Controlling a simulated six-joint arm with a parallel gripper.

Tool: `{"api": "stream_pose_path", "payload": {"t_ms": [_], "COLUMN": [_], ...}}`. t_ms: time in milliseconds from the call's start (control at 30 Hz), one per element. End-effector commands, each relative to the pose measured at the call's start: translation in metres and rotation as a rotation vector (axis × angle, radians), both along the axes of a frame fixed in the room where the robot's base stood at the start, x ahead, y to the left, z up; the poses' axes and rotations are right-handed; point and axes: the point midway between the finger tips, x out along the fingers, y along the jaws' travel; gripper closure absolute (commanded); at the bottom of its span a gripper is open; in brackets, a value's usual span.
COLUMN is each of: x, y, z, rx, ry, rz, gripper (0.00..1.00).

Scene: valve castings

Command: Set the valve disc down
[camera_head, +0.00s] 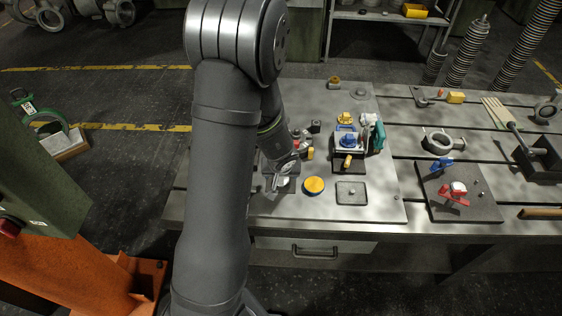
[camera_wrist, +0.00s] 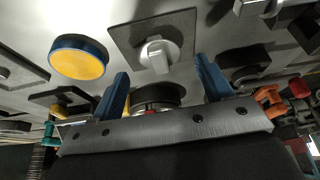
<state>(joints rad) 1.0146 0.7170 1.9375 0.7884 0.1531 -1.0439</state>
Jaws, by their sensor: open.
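A silver round metal piece with a raised bar across it, seemingly the valve disc (camera_wrist: 155,50), lies on a dark square pad (camera_wrist: 125,35) in the wrist view. My gripper (camera_wrist: 162,67) is open, its two blue fingers apart on either side of the disc's near edge in the picture. I cannot tell whether either finger touches it. In the head view my gripper (camera_head: 282,180) is low over the left part of the metal bench, and the arm partly hides the spot. A dark round part with a bit of red (camera_wrist: 155,96) shows between the fingers, partly covered by the gripper body.
A yellow disc with a blue rim (camera_head: 314,185) lies just right of my gripper. Further right is a shallow dark tray (camera_head: 341,201). Behind stand a blue-topped fixture (camera_head: 347,140) and small red and yellow parts. A dark board (camera_head: 480,211) bears red and blue clamps.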

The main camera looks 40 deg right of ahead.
Motion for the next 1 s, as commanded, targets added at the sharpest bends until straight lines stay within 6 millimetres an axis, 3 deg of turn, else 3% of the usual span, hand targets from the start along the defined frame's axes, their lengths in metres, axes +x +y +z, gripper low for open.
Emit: {"api": "stream_pose_path", "payload": {"t_ms": [700, 1000], "x": [-0.031, -0.041], "y": [0.027, 0.036], "z": [0.101, 0.133], "rx": [-0.004, -0.002], "ry": [-0.001, -0.001], "rz": [0.000, 0.000], "gripper": [0.28, 0.28]}}
